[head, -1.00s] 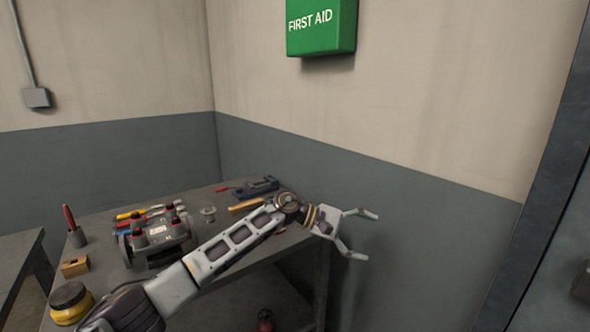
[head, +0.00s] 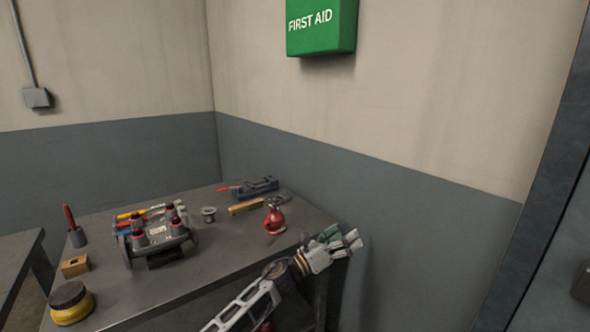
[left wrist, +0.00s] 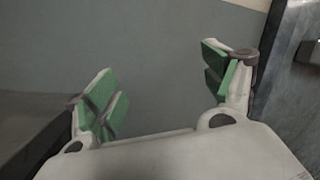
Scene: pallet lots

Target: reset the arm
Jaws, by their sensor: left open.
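My left gripper (head: 343,242) is at the right end of the workbench (head: 225,250), just past its edge, with the arm coming up from the bottom of the head view. In the left wrist view the left gripper (left wrist: 165,85) is open, with its green-padded fingers wide apart. Nothing is between them; only the grey wall shows beyond. My right gripper is not in view.
The bench holds a red rounded item (head: 274,220), a grey device (head: 158,238), a yellow jar (head: 71,303), a wooden block (head: 75,266) and tools. A green first aid box (head: 321,25) hangs on the wall. A dark door (head: 550,230) stands right.

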